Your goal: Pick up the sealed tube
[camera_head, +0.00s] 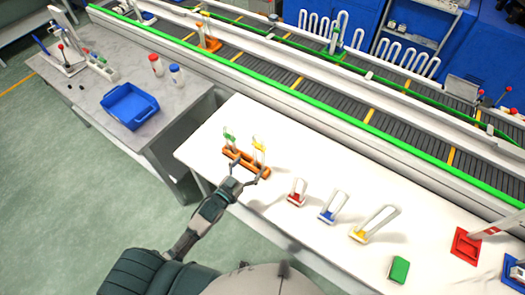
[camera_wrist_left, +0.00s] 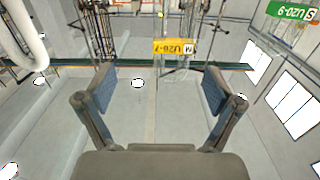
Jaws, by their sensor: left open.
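An orange rack (camera_head: 236,158) stands on the white table and holds upright tubes. One has a green label (camera_head: 229,139) and one a yellow label (camera_head: 258,146). My left gripper (camera_head: 247,171) is open and empty at the near side of the rack, close to the yellow-labelled tube. In the left wrist view, my open fingers (camera_wrist_left: 158,88) spread wide with a yellow label (camera_wrist_left: 175,47) reading "U20-7 M" beyond the gap between them. A green label (camera_wrist_left: 291,12) shows at the top right corner. Which tube is sealed I cannot tell.
A green block (camera_head: 399,269) lies near the front edge. A conveyor (camera_head: 330,100) runs behind. A blue bin (camera_head: 130,105) sits on the left table.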

